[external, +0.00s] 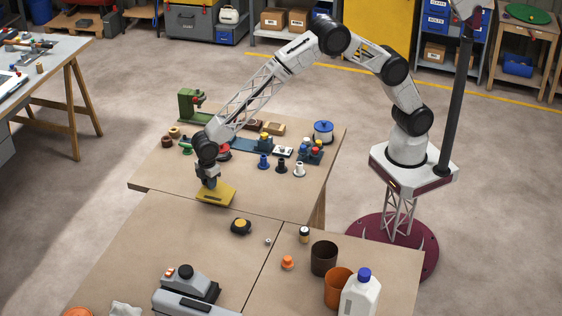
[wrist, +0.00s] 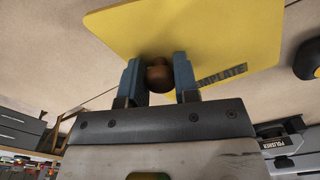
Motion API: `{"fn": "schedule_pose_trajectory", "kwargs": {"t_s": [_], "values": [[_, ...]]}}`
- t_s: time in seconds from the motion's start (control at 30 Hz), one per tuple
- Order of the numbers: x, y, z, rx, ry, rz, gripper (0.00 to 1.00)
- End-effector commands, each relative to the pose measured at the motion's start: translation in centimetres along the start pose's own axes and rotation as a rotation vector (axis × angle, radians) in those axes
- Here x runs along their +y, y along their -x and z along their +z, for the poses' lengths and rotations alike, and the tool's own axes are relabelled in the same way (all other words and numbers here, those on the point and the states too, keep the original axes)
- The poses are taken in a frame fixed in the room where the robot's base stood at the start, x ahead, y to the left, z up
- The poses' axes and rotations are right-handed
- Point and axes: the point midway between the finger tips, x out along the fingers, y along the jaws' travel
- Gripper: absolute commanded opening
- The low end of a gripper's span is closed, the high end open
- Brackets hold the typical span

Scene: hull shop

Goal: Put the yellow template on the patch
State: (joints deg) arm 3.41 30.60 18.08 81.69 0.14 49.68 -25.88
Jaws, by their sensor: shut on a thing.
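The yellow template (external: 216,196) is a flat plate with a brown knob (wrist: 159,76) and dark lettering ending in "MPLATE". It also fills the upper part of the wrist view (wrist: 220,35). My gripper (external: 208,184) points down at the table's front part, its blue fingers (wrist: 158,80) shut on the knob from both sides. The template is at or just above the tabletop; I cannot tell whether it touches. I cannot make out the patch in either view.
A black round tool with a yellow top (external: 241,227) sits in front of the template. Behind are spools (external: 281,165), a blue tray (external: 228,144) and a green machine (external: 190,103). Cups (external: 323,258), a white jug (external: 361,295) and a grey machine (external: 189,286) stand nearer the camera.

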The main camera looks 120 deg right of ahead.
Motion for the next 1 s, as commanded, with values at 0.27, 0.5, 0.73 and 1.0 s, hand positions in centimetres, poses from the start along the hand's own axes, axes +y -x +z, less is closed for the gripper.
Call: {"fn": "schedule_pose_trajectory", "kwargs": {"t_s": [0.27, 0.5, 0.73, 1.0], "values": [[0.8, -0.2, -1.6, 0.000, 0.000, 0.000, 0.03], [0.8, -0.2, -1.7, 0.000, 0.000, 0.000, 0.03], [0.8, -0.8, -1.6, -0.001, 0.000, 0.000, 0.03], [0.8, -3.4, -1.6, -0.001, 0.000, 0.000, 0.03]]}}
